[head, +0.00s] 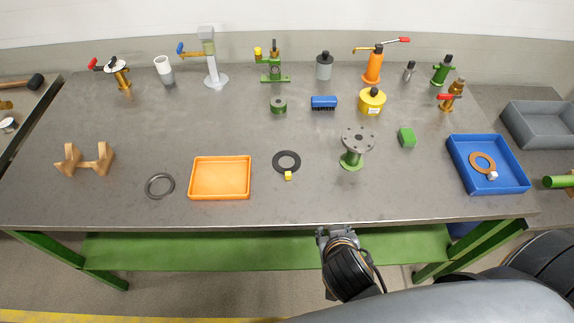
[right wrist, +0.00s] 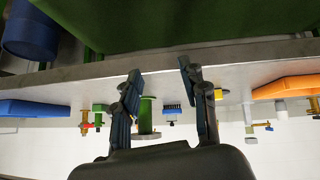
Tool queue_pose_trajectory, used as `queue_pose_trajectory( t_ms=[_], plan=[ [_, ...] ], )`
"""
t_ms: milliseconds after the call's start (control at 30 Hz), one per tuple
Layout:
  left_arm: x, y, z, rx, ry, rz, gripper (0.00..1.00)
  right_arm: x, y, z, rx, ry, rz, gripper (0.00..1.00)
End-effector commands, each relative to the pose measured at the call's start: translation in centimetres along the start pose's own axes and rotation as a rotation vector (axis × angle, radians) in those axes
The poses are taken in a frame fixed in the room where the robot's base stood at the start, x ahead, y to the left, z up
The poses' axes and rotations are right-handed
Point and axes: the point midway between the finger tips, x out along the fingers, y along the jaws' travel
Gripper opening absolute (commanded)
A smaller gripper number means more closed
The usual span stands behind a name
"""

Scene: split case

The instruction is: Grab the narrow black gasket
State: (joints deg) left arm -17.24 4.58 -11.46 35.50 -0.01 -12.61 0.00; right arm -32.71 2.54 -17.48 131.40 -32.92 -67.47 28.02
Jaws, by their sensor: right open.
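A flat black ring gasket (head: 276,161) lies near the middle of the table's front half in the head view. A small yellow cube (head: 288,176) sits at its near edge. A thinner dark grey ring (head: 149,187) lies further left, beside the orange tray. My right gripper (head: 337,233) is at the table's front edge, below and right of the black gasket. In the right wrist view its two fingers (right wrist: 160,70) are spread with nothing between them. My left gripper is not in view.
The orange tray (head: 221,198) stands between the two rings. A green flanged stand (head: 351,161) rises right of the black gasket. The table edge (right wrist: 230,75) crosses the wrist view close to the fingers.

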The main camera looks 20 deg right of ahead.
Motion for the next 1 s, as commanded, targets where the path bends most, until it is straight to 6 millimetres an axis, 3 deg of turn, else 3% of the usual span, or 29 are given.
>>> queue_pose_trajectory(
  t_ms=[300, 500, 1000],
  plan=[
    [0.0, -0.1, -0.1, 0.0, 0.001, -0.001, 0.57, -1.8, -6.1, -5.3, 0.112, 0.383, -0.031, 0.43],
    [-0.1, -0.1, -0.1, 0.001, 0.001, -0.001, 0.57, -2.8, -8.5, -6.7, 0.12, 0.482, -0.084, 0.43],
    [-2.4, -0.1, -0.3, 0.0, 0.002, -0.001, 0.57, 4.1, -9.0, -10.5, 0.119, 0.486, -0.085, 0.43]
  ],
)
